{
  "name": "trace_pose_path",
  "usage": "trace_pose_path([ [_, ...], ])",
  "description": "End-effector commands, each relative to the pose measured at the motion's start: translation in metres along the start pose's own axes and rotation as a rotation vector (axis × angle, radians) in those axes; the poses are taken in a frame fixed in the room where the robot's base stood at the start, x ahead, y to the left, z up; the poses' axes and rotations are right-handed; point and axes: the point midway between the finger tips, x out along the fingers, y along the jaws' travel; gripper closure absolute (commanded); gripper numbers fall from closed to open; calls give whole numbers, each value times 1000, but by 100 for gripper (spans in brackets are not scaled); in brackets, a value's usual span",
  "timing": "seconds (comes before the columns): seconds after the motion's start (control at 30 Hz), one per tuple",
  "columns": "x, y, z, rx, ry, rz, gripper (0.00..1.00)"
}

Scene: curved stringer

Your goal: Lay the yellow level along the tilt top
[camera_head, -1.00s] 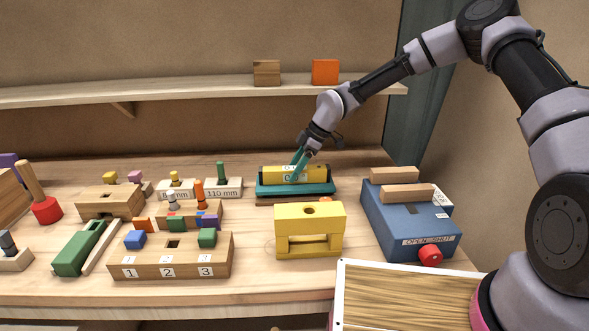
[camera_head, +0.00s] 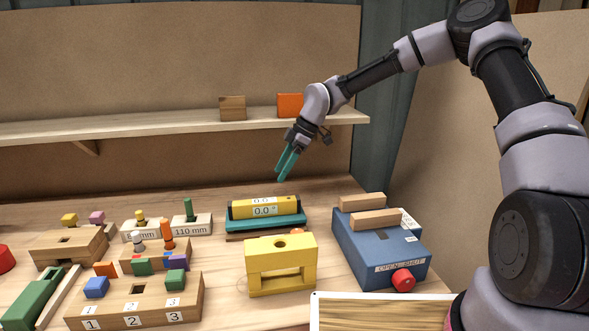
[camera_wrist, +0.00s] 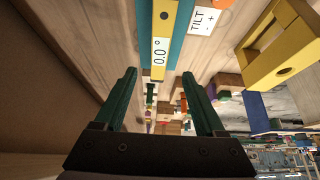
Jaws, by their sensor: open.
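The yellow level (camera_head: 264,207) lies lengthwise on the teal tilt top (camera_head: 268,222), with 0.0° showing on its display. A label reading TILT (camera_wrist: 201,18) is beside the tilt top.
A yellow block frame (camera_head: 280,272) stands in front of the tilt top. A blue box (camera_head: 375,245) with a red knob and wooden bars is to the right. Wooden peg blocks (camera_head: 135,300) crowd the left. A shelf (camera_head: 180,127) with two blocks runs behind my gripper.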

Motion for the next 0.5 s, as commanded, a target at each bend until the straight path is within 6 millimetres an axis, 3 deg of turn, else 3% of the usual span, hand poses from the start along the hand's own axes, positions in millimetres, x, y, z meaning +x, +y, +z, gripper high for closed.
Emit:
trace_pose_path([
  [0.27,-7,-3,3,16,-22,3,28],
  [0.37,-19,-11,10,64,-75,16,28],
  [0.5,-49,-28,30,196,-184,59,28],
])
